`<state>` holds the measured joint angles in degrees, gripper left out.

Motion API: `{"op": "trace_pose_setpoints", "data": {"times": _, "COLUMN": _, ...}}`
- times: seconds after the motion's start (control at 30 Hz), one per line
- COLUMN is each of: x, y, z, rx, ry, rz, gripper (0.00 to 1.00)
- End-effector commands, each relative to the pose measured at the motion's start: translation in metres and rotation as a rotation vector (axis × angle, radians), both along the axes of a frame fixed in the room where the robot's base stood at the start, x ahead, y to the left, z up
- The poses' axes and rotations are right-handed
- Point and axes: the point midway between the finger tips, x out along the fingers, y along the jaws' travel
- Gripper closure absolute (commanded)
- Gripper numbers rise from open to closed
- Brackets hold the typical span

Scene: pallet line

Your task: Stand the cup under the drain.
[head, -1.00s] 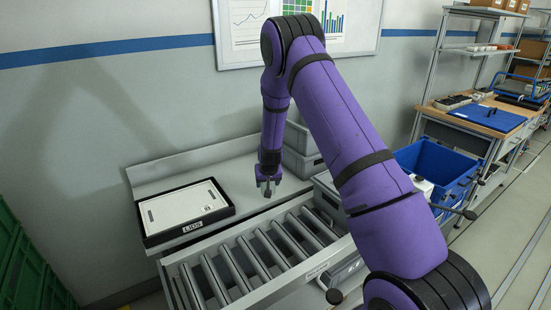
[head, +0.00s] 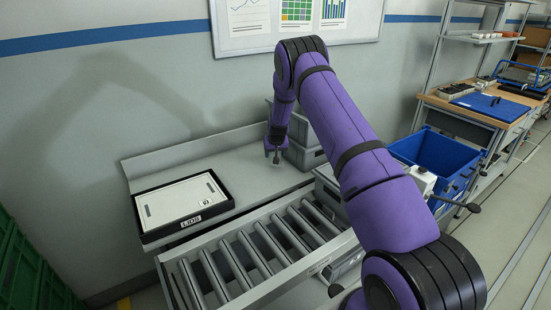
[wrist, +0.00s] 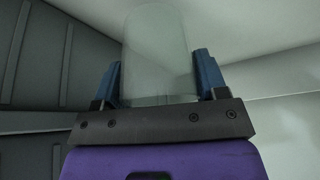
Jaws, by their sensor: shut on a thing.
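A clear, see-through cup (wrist: 157,50) stands between the two blue fingers of my gripper (wrist: 160,80) in the wrist view, and the fingers are closed on its sides. In the head view my gripper (head: 276,158) hangs pointing down over the back of the grey bench, just left of the stacked grey bins. The cup cannot be made out in the head view. I cannot pick out a drain in either view.
Grey bins (head: 305,157) stand at the back of the bench. A black tray marked LIDS (head: 189,219) lies at the left, with bare bench between. A roller conveyor (head: 255,250) runs in front. A blue tub (head: 445,158) stands to the right, behind my arm.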

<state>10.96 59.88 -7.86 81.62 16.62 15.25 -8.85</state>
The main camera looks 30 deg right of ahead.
Motion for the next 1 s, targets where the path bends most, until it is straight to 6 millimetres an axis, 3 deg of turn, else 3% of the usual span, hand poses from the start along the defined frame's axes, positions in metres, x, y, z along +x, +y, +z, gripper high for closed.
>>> {"op": "trace_pose_setpoints", "data": {"times": 0.23, "x": 0.011, "y": -0.011, "z": -0.002, "rx": 0.000, "ry": 0.000, "rz": 0.001, "gripper": 0.57}}
{"op": "trace_pose_setpoints", "data": {"times": 0.5, "x": 0.011, "y": -0.010, "z": -0.035, "rx": 0.000, "ry": 0.000, "rz": 0.001, "gripper": 0.57}}
{"op": "trace_pose_setpoints", "data": {"times": 0.87, "x": 0.011, "y": -0.010, "z": -0.039, "rx": 0.000, "ry": 0.000, "rz": 0.001, "gripper": 0.57}}
{"op": "trace_pose_setpoints", "data": {"times": 0.9, "x": 0.011, "y": -0.010, "z": -0.039, "rx": 0.000, "ry": 0.000, "rz": 0.001, "gripper": 0.29}}
{"op": "trace_pose_setpoints", "data": {"times": 1.0, "x": 0.011, "y": -0.010, "z": -0.039, "rx": -0.001, "ry": -0.001, "rz": 0.001, "gripper": 0.08}}
